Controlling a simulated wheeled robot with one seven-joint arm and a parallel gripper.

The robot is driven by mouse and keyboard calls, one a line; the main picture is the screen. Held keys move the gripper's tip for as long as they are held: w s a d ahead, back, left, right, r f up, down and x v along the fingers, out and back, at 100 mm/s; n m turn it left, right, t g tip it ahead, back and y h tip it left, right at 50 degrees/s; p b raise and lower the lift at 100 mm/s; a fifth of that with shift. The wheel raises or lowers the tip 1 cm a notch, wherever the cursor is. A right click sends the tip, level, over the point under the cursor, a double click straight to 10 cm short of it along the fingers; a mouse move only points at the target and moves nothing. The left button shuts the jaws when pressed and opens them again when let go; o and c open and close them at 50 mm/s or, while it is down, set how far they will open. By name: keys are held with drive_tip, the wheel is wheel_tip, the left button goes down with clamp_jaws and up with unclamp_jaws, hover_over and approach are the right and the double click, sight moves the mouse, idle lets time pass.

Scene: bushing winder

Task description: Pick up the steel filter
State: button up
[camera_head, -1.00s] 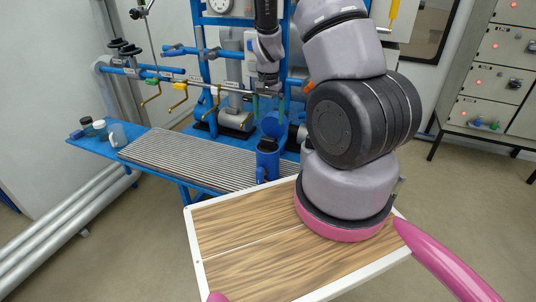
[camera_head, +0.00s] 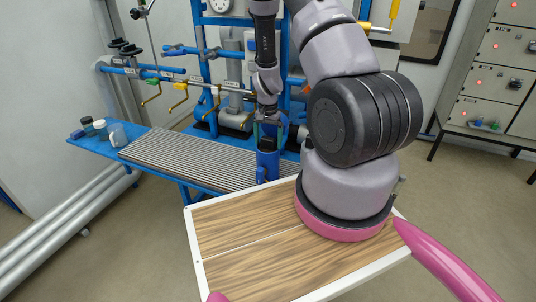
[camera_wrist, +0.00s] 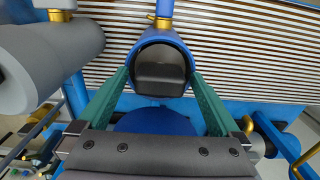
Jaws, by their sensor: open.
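A dark grey body, which looks like the steel filter (camera_wrist: 161,72), sits inside an open blue cylindrical housing in the wrist view. The blue housing (camera_head: 267,164) stands upright at the right end of the slatted top in the head view, and its rim (camera_wrist: 183,50) shows in the wrist view. My gripper (camera_head: 269,121) is above the housing. In the wrist view its two green fingers (camera_wrist: 160,74) are apart, one on each side of the housing mouth, with nothing held. Whether they touch the rim, I cannot tell.
A round blue part, probably the lid (camera_wrist: 152,122), lies under the gripper body in the wrist view. Blue frame posts and pipes stand close behind. Small jars (camera_head: 100,127) stand at the left end of the bench.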

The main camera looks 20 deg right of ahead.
clamp_jaws()
